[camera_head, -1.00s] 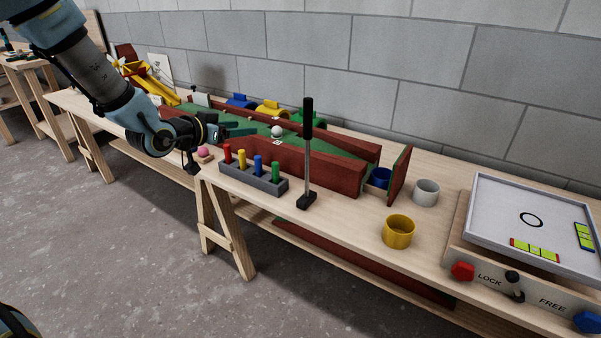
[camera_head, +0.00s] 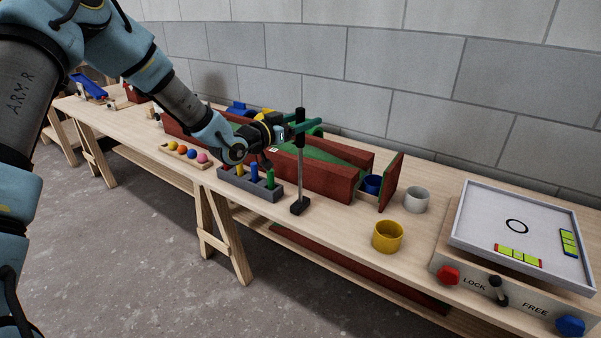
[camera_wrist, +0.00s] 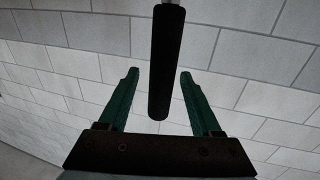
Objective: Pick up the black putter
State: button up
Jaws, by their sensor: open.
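The black putter stands upright on the bench, with a black grip (camera_head: 300,116), a grey shaft (camera_head: 300,170) and a black head (camera_head: 300,206). My gripper (camera_head: 297,127) is open at the height of the putter's grip. In the wrist view the black grip (camera_wrist: 166,65) hangs between the two green fingers of my gripper (camera_wrist: 158,75), with a gap on both sides. The fingers are not closed on it. The putter's head is outside the wrist view.
A grey peg block (camera_head: 250,184) stands left of the putter's head. A green lane with red walls (camera_head: 325,178) lies behind. A ball rack (camera_head: 187,155) is at left.

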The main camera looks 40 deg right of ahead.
jog(key=shift+d, duration=0.9)
jog(key=shift+c, duration=0.2)
grip_shut()
